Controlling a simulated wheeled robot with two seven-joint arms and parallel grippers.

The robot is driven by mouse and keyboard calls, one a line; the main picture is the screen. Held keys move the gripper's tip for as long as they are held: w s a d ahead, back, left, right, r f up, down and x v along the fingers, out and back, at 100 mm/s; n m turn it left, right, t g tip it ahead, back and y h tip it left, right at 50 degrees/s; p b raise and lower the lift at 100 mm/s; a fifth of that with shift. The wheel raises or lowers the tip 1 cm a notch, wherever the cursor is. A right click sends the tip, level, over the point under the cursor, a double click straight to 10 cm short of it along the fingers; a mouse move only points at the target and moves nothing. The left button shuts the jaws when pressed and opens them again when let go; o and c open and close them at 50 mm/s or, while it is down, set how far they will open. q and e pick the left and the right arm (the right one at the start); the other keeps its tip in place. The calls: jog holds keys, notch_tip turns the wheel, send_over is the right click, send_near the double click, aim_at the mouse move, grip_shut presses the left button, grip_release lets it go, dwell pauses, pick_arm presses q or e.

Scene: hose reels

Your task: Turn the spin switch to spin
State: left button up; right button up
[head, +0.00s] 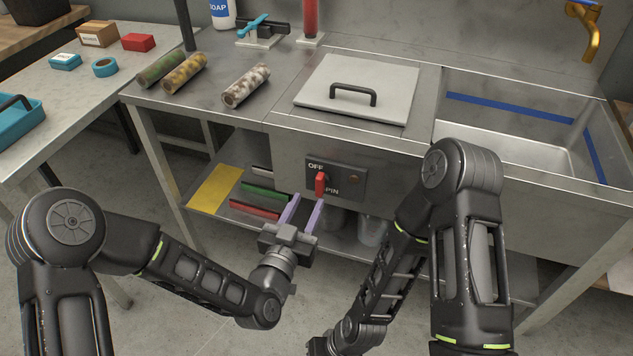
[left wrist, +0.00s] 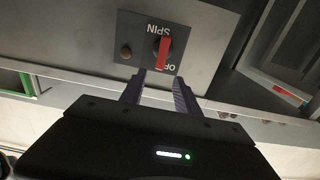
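The spin switch is a red lever (head: 320,184) on a dark panel (head: 346,186) on the front of the steel counter. The panel reads OFF at the upper left and SPIN below, partly covered by the lever. The lever stands about upright; in the left wrist view, the red lever (left wrist: 162,53) runs from near SPIN toward OFF. My left gripper (head: 306,199) is open with nothing between its fingers, just below and in front of the switch. In the left wrist view its fingertips (left wrist: 158,77) lie apart, below the lever. My right gripper's fingers are not visible.
A lidded panel with a black handle (head: 339,88) lies above the switch, and a sink (head: 510,150) is to the right. Camouflage-patterned rolls (head: 246,86) lie on the counter. A lower shelf holds coloured items (head: 262,194). My right arm is right of the switch.

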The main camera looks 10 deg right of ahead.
aim_at(318, 182)
pick_arm(q)
jog(key=shift+x, duration=3.85)
jog(key=shift+c, duration=0.4)
grip_shut()
